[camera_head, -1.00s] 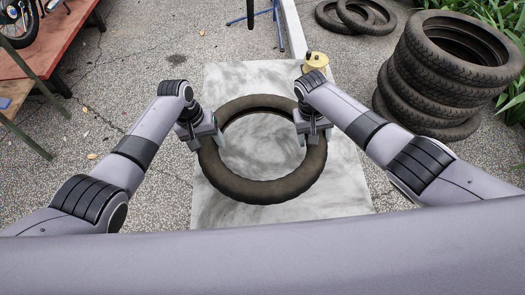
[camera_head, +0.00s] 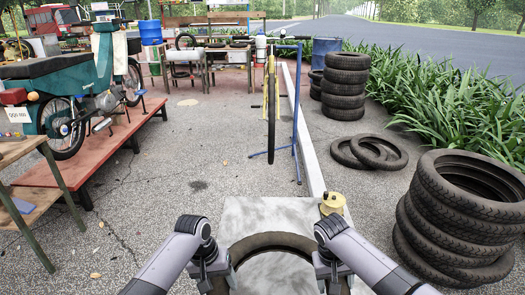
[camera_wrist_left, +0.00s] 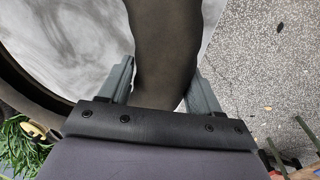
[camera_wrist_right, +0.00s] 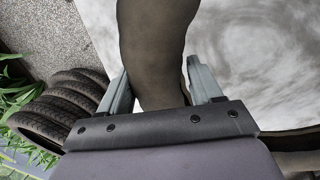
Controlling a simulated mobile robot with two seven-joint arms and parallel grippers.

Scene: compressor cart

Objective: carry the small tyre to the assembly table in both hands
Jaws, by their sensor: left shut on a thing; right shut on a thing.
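The small tyre (camera_head: 272,240) is a dark brown ring, held flat in front of me over a pale marbled slab (camera_head: 262,213); only its far part shows in the head view. My left gripper (camera_head: 213,279) is shut on its left side, and the left wrist view shows the tyre (camera_wrist_left: 165,50) between the fingers. My right gripper (camera_head: 332,279) is shut on its right side; the tyre (camera_wrist_right: 155,50) lies between those fingers too. The height above the slab is hard to judge. Wooden tables (camera_head: 230,58) stand far back; I cannot tell which is the assembly table.
A brass-coloured object (camera_head: 332,203) sits beside the slab's far right corner. Tyre stacks (camera_head: 450,225) (camera_head: 344,85) and loose tyres (camera_head: 370,152) lie right. A yellow bicycle on a blue stand (camera_head: 297,120) is ahead. A red platform (camera_head: 100,155) with a motorbike stands left. Paving between is open.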

